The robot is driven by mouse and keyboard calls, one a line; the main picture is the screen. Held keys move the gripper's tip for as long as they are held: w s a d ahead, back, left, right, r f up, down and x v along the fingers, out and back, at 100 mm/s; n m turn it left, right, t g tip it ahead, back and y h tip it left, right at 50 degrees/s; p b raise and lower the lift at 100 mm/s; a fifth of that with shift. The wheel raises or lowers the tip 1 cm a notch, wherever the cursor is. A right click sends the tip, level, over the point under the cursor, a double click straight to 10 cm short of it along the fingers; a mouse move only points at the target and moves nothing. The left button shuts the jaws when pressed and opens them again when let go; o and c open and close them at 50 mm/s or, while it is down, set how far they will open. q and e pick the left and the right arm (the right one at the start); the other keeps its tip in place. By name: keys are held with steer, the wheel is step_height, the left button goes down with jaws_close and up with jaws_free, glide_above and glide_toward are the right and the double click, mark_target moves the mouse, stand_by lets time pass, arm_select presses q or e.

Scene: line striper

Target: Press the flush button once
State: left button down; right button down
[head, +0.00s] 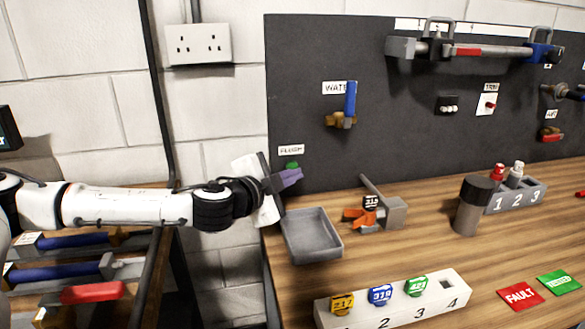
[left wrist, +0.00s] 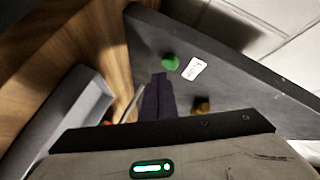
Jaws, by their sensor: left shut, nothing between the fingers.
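The green flush button (head: 291,165) sits on the dark back panel under a white FLUSH label (head: 291,150). In the left wrist view the button (left wrist: 170,63) shows beside its label (left wrist: 194,68). My left gripper (head: 290,179) is shut and empty, with its purple-grey fingers just below and in front of the button in the head view. In the left wrist view the closed fingers (left wrist: 157,98) point toward the panel, near the button; I cannot tell whether they touch it. My right gripper is not in view.
A grey tray (head: 312,236) lies on the wooden bench below my left gripper. A blue-handled water valve (head: 350,100) is on the panel to the right. A grey block with an orange part (head: 362,215), a dark-capped cylinder (head: 472,205) and a numbered rack (head: 394,301) stand on the bench.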

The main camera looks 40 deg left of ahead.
arm_select(q)
steer(key=shift+a, duration=0.1)
steer(key=shift+w+a, duration=0.2)
steer(key=shift+w, duration=0.05)
steer(key=shift+w+a, duration=0.3)
steer(key=shift+a, duration=0.1)
stand_by(0.9)
steer(key=shift+s+d, duration=0.55)
steer(key=shift+d, duration=0.1)
steer(key=shift+s+d, duration=1.65)
steer(key=shift+d, duration=0.3)
